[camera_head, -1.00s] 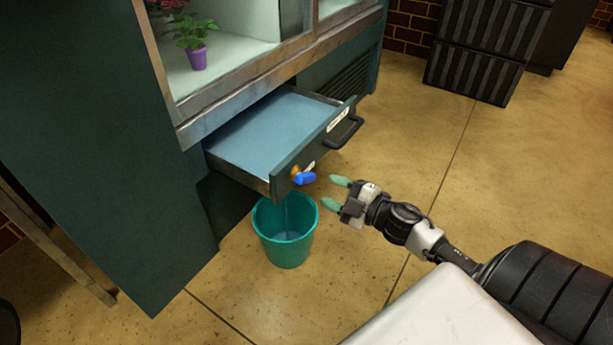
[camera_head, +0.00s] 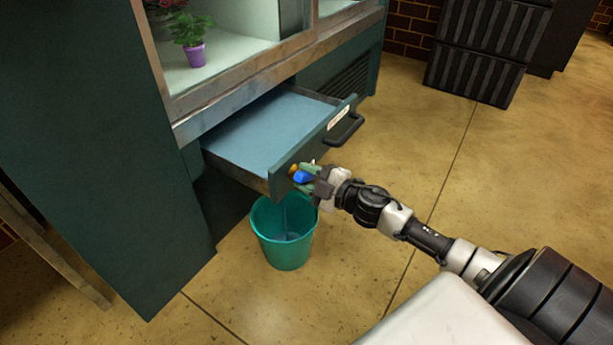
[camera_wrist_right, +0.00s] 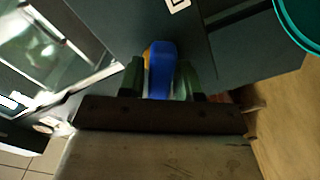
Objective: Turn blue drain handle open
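The blue drain handle (camera_head: 302,177) sits on a brass fitting (camera_head: 293,170) at the lower corner of the drawer front. My right gripper (camera_head: 308,175) is at the handle, with its green fingers on either side of it. In the right wrist view the blue handle (camera_wrist_right: 161,72) lies between the two fingers (camera_wrist_right: 160,80), with narrow gaps seeming to show beside it. The fingers look open around the handle. Whether either finger touches it is not clear. My left gripper is not in view.
The drawer (camera_head: 262,132) is pulled out of the dark green cabinet (camera_head: 110,150) and holds water-like blue liquid. A teal bucket (camera_head: 285,250) stands on the floor below the handle. A black drawer pull (camera_head: 344,129) is nearby. Open floor lies to the right.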

